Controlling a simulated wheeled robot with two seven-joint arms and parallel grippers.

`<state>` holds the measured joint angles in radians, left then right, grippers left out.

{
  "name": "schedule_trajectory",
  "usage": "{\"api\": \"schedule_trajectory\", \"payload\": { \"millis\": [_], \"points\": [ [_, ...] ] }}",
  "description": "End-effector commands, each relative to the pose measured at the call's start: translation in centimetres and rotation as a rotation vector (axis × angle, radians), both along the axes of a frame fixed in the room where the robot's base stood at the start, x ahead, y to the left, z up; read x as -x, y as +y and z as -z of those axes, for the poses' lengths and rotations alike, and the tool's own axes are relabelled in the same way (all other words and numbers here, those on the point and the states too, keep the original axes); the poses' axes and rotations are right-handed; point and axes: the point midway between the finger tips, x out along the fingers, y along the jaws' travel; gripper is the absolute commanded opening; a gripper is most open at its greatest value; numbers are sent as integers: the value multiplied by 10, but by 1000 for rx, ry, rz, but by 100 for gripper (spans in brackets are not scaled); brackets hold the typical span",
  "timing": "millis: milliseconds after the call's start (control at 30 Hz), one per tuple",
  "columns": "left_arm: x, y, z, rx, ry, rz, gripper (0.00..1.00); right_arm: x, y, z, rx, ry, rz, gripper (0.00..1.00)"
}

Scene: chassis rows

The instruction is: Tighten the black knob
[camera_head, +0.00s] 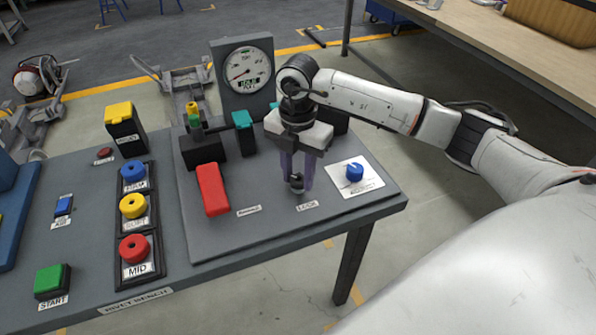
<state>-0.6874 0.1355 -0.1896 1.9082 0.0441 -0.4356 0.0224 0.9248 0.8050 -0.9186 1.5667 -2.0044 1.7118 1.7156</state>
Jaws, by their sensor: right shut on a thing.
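The black knob (296,187) is small and stands on the grey panel (270,222), just behind a small white label that is hard to read. My right gripper (298,180) comes down from above with its purple fingers on either side of the knob, shut on it. The fingers hide part of the knob, and I cannot tell its turn angle. My left gripper is not in view.
A blue knob (354,172) on a white plate stands right of the gripper. A red lever (212,189) lies to its left, and a dial gauge (247,72) stands behind. Blue, yellow and red buttons and a green START button (52,281) are farther left.

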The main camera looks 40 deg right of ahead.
Motion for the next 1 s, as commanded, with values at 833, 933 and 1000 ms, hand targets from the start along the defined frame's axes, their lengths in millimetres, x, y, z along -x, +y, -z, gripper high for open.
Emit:
{"api": "schedule_trajectory", "payload": {
  "millis": [833, 933, 1000],
  "points": [
    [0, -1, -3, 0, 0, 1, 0, -3, -2, -5, 1, -12, 70, 51],
    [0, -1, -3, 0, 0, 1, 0, -3, -2, -4, 1, -9, 68, 51],
    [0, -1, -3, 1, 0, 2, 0, -2, -1, -3, 1, -8, 68, 51]
  ]
}}
